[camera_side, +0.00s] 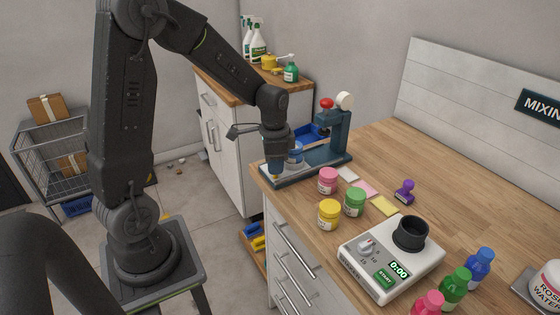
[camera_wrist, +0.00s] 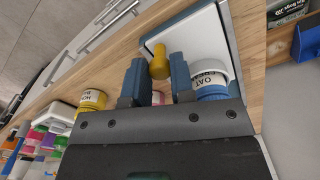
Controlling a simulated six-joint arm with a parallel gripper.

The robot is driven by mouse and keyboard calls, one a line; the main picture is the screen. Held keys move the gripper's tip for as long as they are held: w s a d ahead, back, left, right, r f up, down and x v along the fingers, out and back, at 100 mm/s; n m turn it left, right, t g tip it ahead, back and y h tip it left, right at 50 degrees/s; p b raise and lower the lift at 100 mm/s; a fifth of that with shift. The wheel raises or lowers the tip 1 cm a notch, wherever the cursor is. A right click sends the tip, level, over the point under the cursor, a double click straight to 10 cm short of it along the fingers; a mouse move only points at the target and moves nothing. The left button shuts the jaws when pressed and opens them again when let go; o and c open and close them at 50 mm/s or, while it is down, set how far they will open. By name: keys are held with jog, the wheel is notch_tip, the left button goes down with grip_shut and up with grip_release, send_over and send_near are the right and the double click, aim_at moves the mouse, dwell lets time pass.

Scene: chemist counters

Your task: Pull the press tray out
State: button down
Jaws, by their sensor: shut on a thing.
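The press (camera_side: 333,135) stands at the far left end of the wooden counter, with a dark blue frame, a red knob and a pale round wheel. Its white press tray (camera_wrist: 207,38) lies at the base, with a yellow knob (camera_wrist: 159,62) at its front. My gripper (camera_side: 276,175) points down at the tray's front end. In the wrist view, the fingers of my gripper (camera_wrist: 158,82) are shut on the yellow knob, one on each side. A blue jar (camera_wrist: 211,80) labelled OAT stands close beside the right finger; it is partly hidden behind my gripper in the side view.
Pink (camera_side: 328,181), green (camera_side: 354,202) and yellow (camera_side: 329,214) jars stand just right of the press. A scale (camera_side: 390,262), a purple stamp (camera_side: 404,191) and coloured bottles (camera_side: 455,288) are further along. The counter's front edge lies close to my gripper; open floor lies left.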

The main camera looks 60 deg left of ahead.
jog(key=shift+s, duration=0.2)
jog(key=c, duration=1)
grip_release()
jog(key=shift+r, duration=0.1)
notch_tip(320, 180, up, 14)
jog(key=shift+f, duration=0.15)
jog(key=shift+d, duration=0.1)
jog(key=s+d+n+t, duration=0.1)
jog(key=s+d, duration=0.3)
jog(key=s+d+n+t, duration=0.2)
jog(key=s+d, duration=0.2)
jog(key=s, duration=0.1)
jog(key=s+d+r+n+t, duration=0.1)
jog(key=s+d+t, duration=0.1)
jog(key=s+d, duration=0.2)
jog(key=shift+s+d, duration=0.3)
jog(key=shift+d, duration=0.2)
